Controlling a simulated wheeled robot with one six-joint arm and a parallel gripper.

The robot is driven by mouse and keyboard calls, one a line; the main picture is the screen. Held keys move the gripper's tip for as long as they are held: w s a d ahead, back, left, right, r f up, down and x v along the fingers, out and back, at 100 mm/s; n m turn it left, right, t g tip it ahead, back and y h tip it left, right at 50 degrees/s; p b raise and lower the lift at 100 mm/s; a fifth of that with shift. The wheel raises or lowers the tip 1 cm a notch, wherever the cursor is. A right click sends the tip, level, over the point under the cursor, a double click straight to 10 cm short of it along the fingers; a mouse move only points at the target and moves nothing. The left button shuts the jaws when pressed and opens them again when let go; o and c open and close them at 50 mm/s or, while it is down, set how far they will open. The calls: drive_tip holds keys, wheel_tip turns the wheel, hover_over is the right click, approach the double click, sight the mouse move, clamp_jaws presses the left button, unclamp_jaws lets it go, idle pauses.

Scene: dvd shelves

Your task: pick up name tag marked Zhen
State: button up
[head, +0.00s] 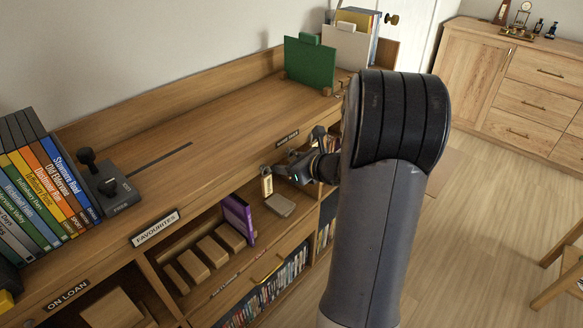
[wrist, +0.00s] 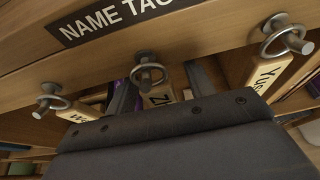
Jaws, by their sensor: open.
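Three light wooden name tags hang by metal rings from hooks on the shelf's front edge. The middle tag (wrist: 158,95), its lettering beginning with "Z" and the rest hidden, hangs between the fingers of my gripper (wrist: 162,88). The right tag (wrist: 268,74) starts with "Yus". The left tag (wrist: 78,111) is only partly readable. In the head view my gripper (head: 292,172) is open at the shelf front, with one tag (head: 266,184) showing to its left; the others are hidden behind it. I cannot tell if the fingers touch the middle tag.
The "NAME TAGS" label (wrist: 115,17) is on the shelf edge above the hooks. A purple case (head: 238,218) and wooden blocks (head: 213,250) sit in the compartment below. A green panel (head: 310,62) stands on the top. Books (head: 45,195) stand at left.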

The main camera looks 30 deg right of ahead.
drive_tip(key=shift+c, duration=0.3)
drive_tip(key=c, duration=1)
